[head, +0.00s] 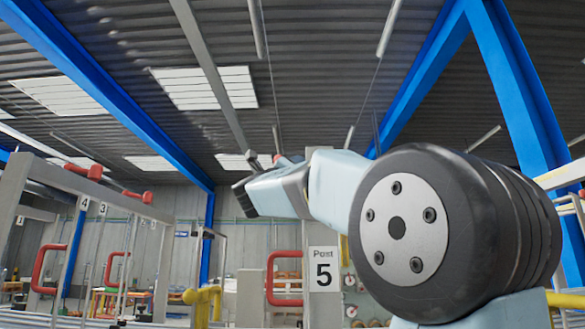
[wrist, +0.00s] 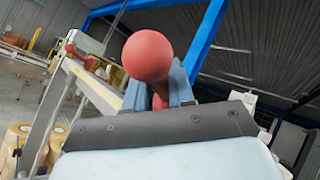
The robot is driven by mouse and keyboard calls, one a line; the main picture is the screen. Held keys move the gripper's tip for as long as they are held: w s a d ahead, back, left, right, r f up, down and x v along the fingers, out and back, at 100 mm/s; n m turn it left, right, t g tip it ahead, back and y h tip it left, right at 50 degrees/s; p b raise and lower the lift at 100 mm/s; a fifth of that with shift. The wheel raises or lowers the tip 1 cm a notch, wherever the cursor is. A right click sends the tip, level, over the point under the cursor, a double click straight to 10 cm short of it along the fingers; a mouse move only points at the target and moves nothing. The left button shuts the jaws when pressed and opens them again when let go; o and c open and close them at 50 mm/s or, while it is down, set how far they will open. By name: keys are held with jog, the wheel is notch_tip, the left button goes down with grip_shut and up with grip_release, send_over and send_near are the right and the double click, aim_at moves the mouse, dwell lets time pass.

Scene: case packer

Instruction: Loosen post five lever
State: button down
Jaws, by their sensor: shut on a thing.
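The post five lever shows as a round red knob (wrist: 148,52) close up in the wrist view, with a red stem behind it. My gripper (wrist: 160,88) is shut on the lever, one finger on each side of it just below the knob. In the head view my arm reaches left above the post with the "Post 5" sign (head: 323,268).
Other red levers (head: 138,196) sit on a grey beam at the left. A red U-shaped handle (head: 283,278) is beside the post sign, near a yellow pipe (head: 203,300). Blue steel columns (head: 525,100) rise at the right.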

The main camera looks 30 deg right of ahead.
jog(key=shift+w+f, duration=0.1)
jog(key=shift+f, duration=0.05)
jog(key=c, duration=1.2)
grip_release()
jog(key=shift+c, duration=0.2)
jog(key=shift+o, duration=0.9)
jog(key=v, duration=1.3)
jog(key=shift+a+f, duration=0.2)
jog(key=shift+f, duration=0.1)
